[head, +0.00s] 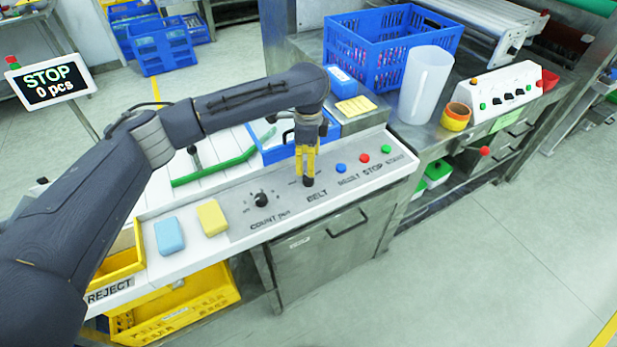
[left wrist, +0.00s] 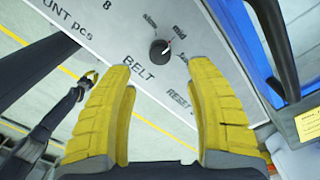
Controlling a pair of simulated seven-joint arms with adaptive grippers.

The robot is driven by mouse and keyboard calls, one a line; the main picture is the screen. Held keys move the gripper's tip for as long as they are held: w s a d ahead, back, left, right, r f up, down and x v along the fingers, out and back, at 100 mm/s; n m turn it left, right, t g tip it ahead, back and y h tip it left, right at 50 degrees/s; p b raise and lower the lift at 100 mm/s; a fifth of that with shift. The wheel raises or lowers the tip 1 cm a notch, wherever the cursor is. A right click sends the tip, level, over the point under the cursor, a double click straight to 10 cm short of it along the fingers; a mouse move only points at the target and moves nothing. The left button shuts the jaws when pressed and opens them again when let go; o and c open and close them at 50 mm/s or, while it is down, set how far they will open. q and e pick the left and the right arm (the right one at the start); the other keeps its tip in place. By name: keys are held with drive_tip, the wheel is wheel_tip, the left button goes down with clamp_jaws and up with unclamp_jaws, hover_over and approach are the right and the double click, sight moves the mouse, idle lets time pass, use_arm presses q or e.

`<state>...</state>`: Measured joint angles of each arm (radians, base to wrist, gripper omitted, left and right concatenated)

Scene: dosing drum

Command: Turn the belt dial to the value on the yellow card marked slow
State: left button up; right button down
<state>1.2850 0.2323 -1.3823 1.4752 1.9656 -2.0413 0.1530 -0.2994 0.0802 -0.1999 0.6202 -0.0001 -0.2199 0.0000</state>
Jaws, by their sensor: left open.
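The belt dial (left wrist: 159,48) is a small black knob on the grey panel, above the word BELT in the left wrist view. Its white mark points up and right, toward the label mid. In the head view my left gripper (head: 307,176) points down over this dial and mostly hides it. In the left wrist view the yellow fingers of my left gripper (left wrist: 163,70) are apart, with the dial just beyond their tips and nothing between them. A yellow card (head: 355,106) lies on the grey box behind the panel; its writing is too small to read. My right gripper (left wrist: 89,78) is small and far off.
The count dial (head: 261,199) is left of the belt dial. Blue, red and green buttons (head: 364,158) are to its right. A blue tray (head: 283,150) stands behind the panel. A blue and a yellow block (head: 212,217) lie at the left. The sign (head: 50,82) reads STOP, 0 pcs.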

sight(308, 178)
use_arm(q)
drive_tip(key=shift+f, duration=3.8)
clamp_jaws()
